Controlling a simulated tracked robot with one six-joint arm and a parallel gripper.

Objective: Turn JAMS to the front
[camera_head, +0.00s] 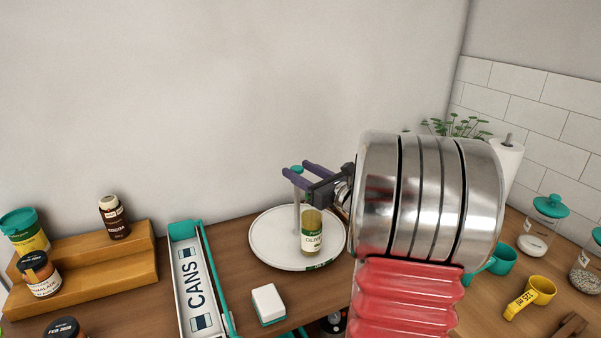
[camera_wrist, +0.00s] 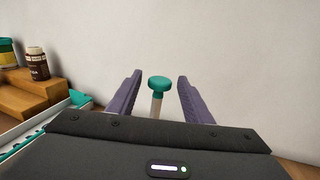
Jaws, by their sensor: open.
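A round white turntable (camera_head: 271,249) stands on the wooden counter, with a centre post topped by a teal knob (camera_wrist: 160,82). A green-labelled olive jar (camera_head: 312,237) stands on it, in front of the post. A small green and white label shows on the turntable's front rim; I cannot read it. I see no JAMS lettering. My gripper (camera_head: 303,174) is open and empty at about knob height. In the wrist view the post and knob appear between its two purple fingers (camera_wrist: 160,97); I cannot tell how far off they are. My arm hides the area right of the turntable.
A CANS tray (camera_head: 182,234) with teal edges lies left of the turntable, and a white and teal block (camera_head: 268,303) in front. A wooden step rack (camera_head: 130,247) with jars stands far left. Teal and yellow cups (camera_head: 541,291) and glass jars stand right.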

